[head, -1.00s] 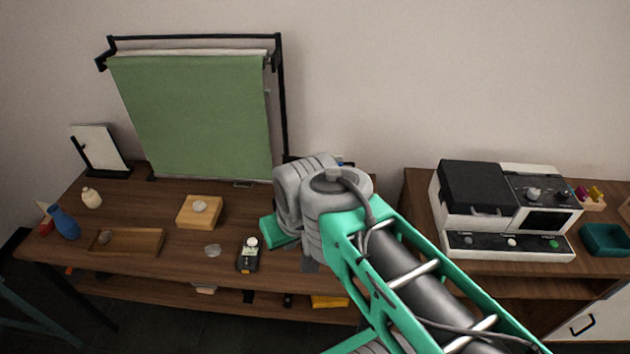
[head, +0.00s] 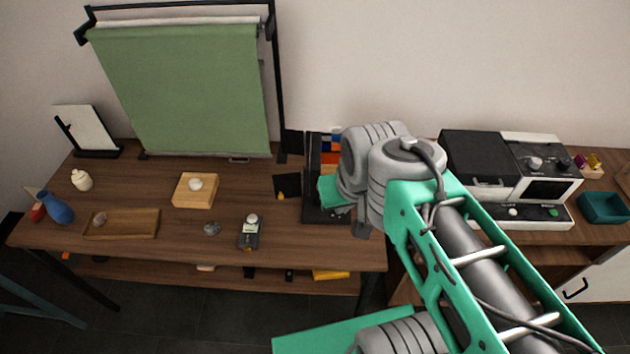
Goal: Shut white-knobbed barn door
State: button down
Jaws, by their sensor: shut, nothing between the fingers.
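A dark fixture (head: 312,172) with flat black flaps stands at the right end of the brown table, partly hidden behind my arm. Another dark flap (head: 292,143) stands higher up at the left. I cannot make out a white knob on any flap, nor tell which flap is the white-knobbed barn door. My arm's grey and teal wrist covers the fixture's right side. My gripper's fingers do not show; the wrist hides them.
The table (head: 150,250) also holds a green backdrop (head: 185,90), a wooden block (head: 195,190), a wooden tray (head: 122,224), a small meter (head: 250,232) and a blue vase (head: 58,208). A black-and-white machine (head: 505,180) stands on the right cabinet.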

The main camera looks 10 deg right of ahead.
aim_at(293, 142)
jog(key=k, duration=1.15)
jog(key=u, duration=0.8)
jog(key=i, duration=1.75)
jog(key=z, duration=1.15)
jog(key=i, duration=0.3)
jog(key=z, duration=0.2)
